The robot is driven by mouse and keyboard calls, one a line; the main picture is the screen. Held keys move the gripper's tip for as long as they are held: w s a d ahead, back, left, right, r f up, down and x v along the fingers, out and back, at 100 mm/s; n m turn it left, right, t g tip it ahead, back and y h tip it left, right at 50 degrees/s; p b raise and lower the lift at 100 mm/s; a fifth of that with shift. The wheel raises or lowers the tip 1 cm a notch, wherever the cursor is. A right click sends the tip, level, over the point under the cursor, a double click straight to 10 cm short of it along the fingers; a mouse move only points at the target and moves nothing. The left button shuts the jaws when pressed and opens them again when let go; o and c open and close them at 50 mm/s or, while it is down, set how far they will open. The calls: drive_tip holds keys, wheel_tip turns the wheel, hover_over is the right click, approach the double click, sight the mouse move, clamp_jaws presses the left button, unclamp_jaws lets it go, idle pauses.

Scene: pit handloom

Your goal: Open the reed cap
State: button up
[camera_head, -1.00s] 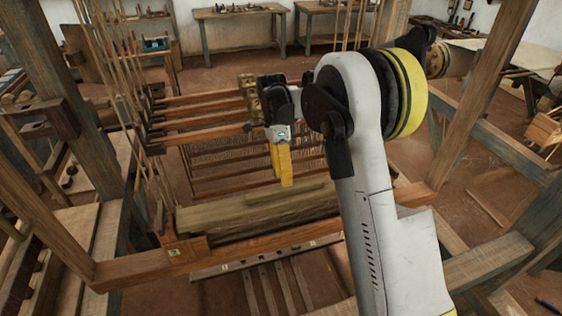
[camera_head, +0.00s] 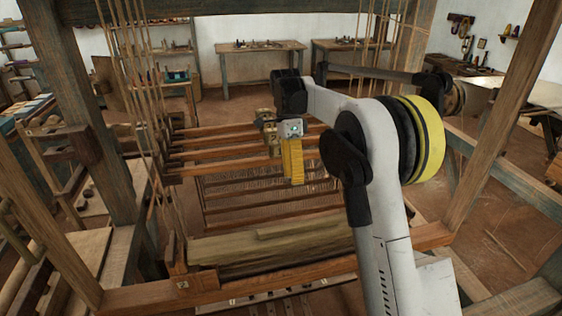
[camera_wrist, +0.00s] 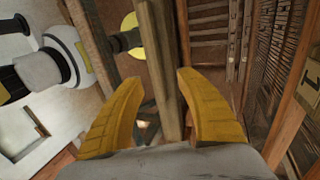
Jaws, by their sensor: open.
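The reed cap appears to be the long pale wooden bar (camera_head: 225,248) across the front of the loom, with a shorter raised piece (camera_head: 300,229) along its top. It lies flat on the darker beam below it. My gripper (camera_head: 292,182) points down with yellow fingers, above and behind the bar in the head view, apart from it. In the wrist view my gripper (camera_wrist: 158,85) has its two fingers spread. A wooden bar (camera_wrist: 160,50) shows between them; I cannot tell whether it is the cap, and no contact is clear.
Wooden blocks (camera_head: 268,130) hang close to the left of my gripper, with several horizontal loom bars (camera_head: 210,143) behind. A thick post (camera_head: 85,110) stands left and another (camera_head: 500,120) right. Cords (camera_head: 140,90) hang at the left. A workbench (camera_head: 262,46) stands far back.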

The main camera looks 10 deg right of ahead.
drive_tip(key=s+f+n+t+b, duration=0.4)
drive_tip(key=s+n+b, duration=0.15)
drive_tip(key=s, duration=0.35)
drive_tip(key=s+f+n+t+b, duration=0.4)
drive_tip(key=s+f+n, duration=0.15)
drive_tip(key=s, duration=0.35)
drive_tip(key=s+f+n+t+b, duration=0.4)
drive_tip(key=s+n, duration=0.3)
drive_tip(key=s, duration=0.2)
wheel_tip(320, 180, up, 12)
drive_tip(key=n+g+p, duration=0.7)
drive_tip(key=n+p, duration=1.1)
drive_tip(key=p, duration=0.2)
hover_over(294, 225)
drive_tip(key=shift+a+f, duration=0.1)
drive_tip(key=shift+f, duration=0.35)
wheel_tip(294, 225, down, 10)
drive_tip(key=shift+f+b, duration=0.15)
drive_tip(key=shift+b, duration=0.4)
